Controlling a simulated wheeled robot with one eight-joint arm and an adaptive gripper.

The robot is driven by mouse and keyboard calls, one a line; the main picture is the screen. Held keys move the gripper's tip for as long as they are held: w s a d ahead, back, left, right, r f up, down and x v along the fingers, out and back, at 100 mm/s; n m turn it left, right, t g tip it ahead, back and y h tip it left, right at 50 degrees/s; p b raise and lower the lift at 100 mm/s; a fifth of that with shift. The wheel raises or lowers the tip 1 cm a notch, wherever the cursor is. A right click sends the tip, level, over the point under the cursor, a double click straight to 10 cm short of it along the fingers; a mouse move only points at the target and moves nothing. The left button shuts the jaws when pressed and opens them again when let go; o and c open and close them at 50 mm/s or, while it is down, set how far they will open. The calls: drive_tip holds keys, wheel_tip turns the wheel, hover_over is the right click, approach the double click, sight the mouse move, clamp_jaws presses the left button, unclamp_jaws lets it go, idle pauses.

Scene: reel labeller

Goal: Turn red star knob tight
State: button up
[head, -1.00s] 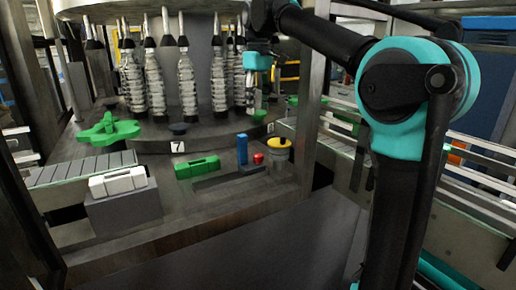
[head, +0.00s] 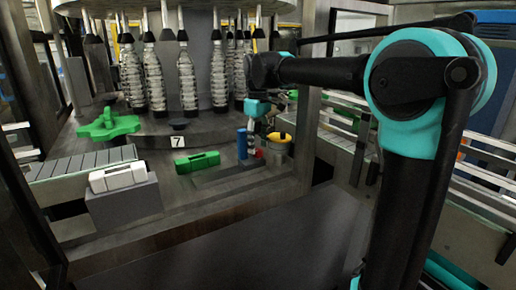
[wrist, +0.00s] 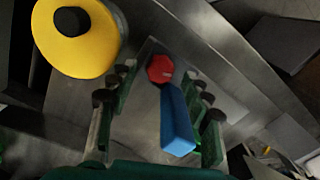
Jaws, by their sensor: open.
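The small red star knob (wrist: 160,69) sits on the metal plate in the wrist view, between and beyond my fingertips. In the head view the red knob (head: 260,153) is partly covered by my gripper (head: 253,148), which hangs just above it. My gripper (wrist: 165,85) is open, with one finger on each side of the knob and nothing visibly held. A blue upright block (wrist: 176,122) stands beside the knob, also between the fingers in the wrist view. Contact between the fingers and the knob cannot be seen.
A yellow disc with a black knob (head: 279,143) stands close on the right. The green block (head: 197,162), white block (head: 118,177) and large green star wheel (head: 108,124) lie to the left. Bottles (head: 188,80) hang behind. The front deck is clear.

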drive_tip(key=shift+f, duration=0.95)
